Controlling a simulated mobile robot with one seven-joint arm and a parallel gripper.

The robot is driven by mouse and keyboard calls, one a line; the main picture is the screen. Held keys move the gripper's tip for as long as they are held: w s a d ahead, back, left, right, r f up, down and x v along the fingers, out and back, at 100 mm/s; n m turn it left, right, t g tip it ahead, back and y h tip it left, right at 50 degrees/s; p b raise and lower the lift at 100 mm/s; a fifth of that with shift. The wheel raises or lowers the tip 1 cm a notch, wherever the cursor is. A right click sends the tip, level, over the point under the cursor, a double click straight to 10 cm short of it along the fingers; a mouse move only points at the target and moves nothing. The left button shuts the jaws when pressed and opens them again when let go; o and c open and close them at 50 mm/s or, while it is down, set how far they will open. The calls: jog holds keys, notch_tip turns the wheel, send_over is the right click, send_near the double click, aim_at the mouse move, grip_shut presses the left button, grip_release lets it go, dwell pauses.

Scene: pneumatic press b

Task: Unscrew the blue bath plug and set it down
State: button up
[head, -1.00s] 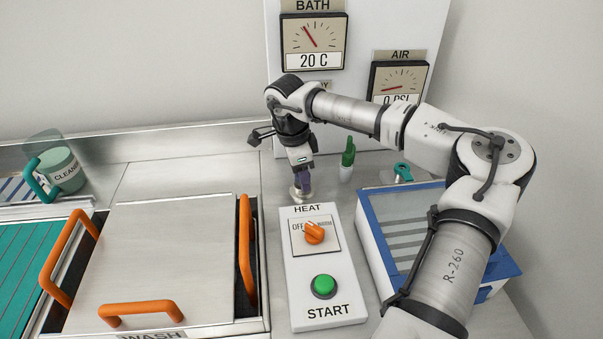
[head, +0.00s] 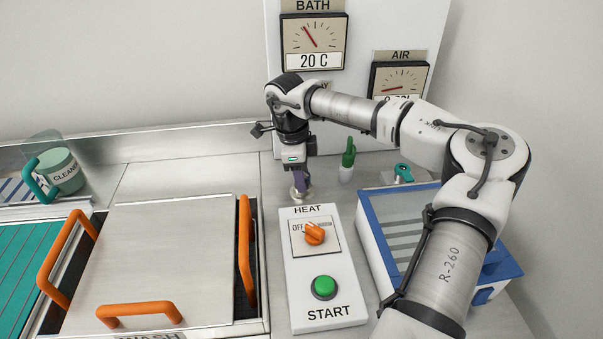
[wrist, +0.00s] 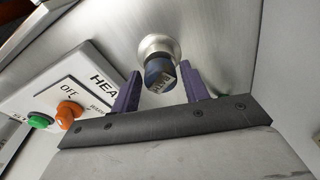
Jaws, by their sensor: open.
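The blue bath plug (wrist: 160,76) sits on a round metal fitting (wrist: 157,46) on the steel worktop, just behind the heat panel. In the wrist view it shows a blue rim and a darker, shiny end. My gripper (wrist: 160,69) is open, with one purple finger on each side of the plug. A narrow gap shows on both sides, though contact at the right finger is hard to tell. In the head view my gripper (head: 300,184) points down over the metal fitting (head: 297,194), and the plug is largely hidden by the fingers.
The white HEAT panel (head: 338,275) with an orange knob (head: 314,234) and green button (head: 323,286) stands just in front. The wash lid (head: 165,260) with orange handles is left.

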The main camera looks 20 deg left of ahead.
jog(key=shift+m, duration=0.7)
jog(key=shift+m+g, duration=0.3)
jog(key=shift+m, duration=0.5)
jog(key=shift+m, duration=0.9)
